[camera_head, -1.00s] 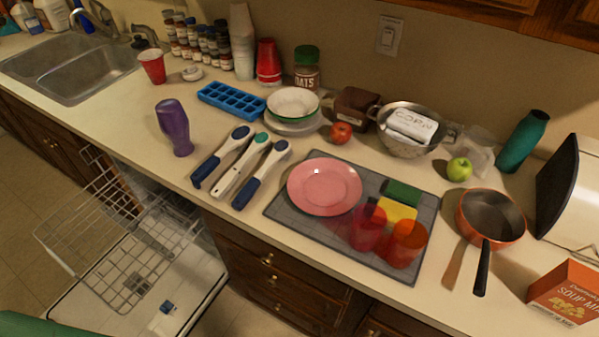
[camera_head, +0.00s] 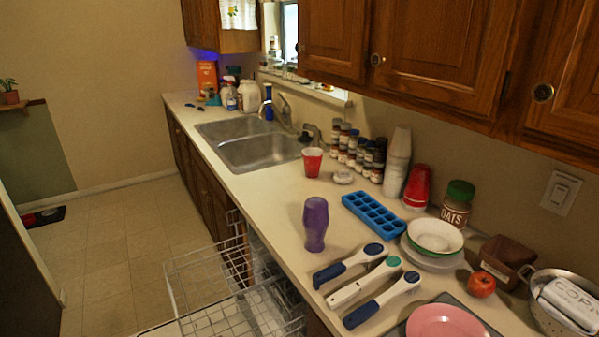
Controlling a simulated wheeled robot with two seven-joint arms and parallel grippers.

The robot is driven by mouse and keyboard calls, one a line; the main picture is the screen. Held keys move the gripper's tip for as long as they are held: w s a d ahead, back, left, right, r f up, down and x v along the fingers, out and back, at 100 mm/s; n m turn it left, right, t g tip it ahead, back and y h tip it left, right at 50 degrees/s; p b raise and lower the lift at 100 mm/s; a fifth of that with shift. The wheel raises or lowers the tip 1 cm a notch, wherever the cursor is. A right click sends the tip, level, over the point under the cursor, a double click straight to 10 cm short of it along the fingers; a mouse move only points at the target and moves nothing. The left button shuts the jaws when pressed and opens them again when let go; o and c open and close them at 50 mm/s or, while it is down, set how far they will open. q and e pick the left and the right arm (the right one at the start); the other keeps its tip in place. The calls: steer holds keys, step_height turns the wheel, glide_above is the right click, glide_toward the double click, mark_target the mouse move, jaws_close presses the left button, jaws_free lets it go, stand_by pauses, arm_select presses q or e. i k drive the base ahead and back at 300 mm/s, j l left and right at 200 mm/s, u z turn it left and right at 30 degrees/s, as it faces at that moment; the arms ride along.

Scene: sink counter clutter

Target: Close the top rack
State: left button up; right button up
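The dishwasher's top rack (camera_head: 208,275) is a white wire basket at the lower left of the head view. It is pulled out from under the counter into the aisle and looks empty. A lower wire rack (camera_head: 240,315) shows beneath and in front of it, cut off by the bottom edge. The dishwasher's opening is mostly hidden by the counter edge. Neither of my grippers is in view.
The tiled floor (camera_head: 115,245) left of the rack is clear.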

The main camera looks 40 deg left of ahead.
mark_target(240, 293)
steer(key=u, duration=1.6)
